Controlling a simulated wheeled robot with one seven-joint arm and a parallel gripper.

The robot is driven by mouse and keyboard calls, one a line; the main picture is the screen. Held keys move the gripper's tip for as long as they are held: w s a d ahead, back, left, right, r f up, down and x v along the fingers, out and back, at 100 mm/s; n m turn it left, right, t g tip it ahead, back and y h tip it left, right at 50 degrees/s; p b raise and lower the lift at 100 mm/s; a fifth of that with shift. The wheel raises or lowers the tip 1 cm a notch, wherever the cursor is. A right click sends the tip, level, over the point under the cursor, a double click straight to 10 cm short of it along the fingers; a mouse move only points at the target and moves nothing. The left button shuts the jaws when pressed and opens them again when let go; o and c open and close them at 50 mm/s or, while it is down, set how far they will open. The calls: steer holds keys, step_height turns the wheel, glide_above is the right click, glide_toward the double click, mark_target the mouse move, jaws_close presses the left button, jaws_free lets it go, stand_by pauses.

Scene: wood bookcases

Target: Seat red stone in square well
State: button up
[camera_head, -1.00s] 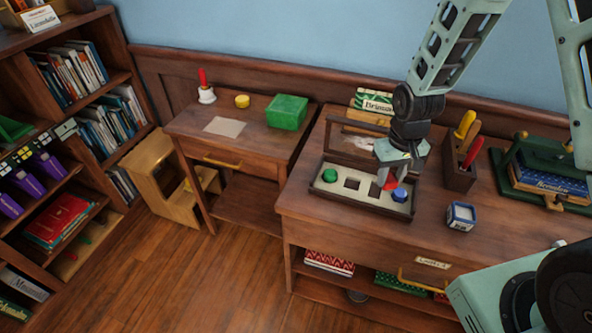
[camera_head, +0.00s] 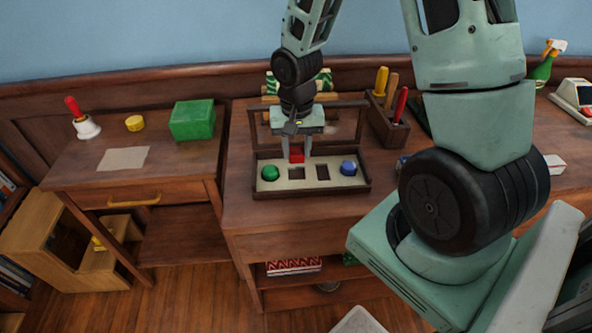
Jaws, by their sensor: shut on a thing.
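My gripper (camera_head: 296,152) is shut on a small red stone (camera_head: 296,156), with one finger on each side of it. It holds the stone over the pale insert of an open dark wood box (camera_head: 262,190). The stone appears to be just above or behind the left of two dark angular wells (camera_head: 296,173); its exact height is hard to tell. The other dark well (camera_head: 323,173) is to the right and looks empty. A round green stone (camera_head: 270,173) sits at the insert's left end and a blue stone (camera_head: 348,168) at its right end.
The box's raised lid frame (camera_head: 345,125) stands behind my gripper. A holder with coloured handles (camera_head: 388,125) is to the right. A side table at left bears a green box (camera_head: 192,119), a yellow disc (camera_head: 135,123) and a red-handled bell (camera_head: 86,126). Desk left of the box is clear.

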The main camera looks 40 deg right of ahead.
mark_target(297, 177)
steer(key=shift+f, duration=2.8)
steer(key=shift+f+b, duration=0.2)
steer(key=shift+b, duration=0.1)
steer(key=o, duration=1.1)
steer(key=shift+r, duration=0.1)
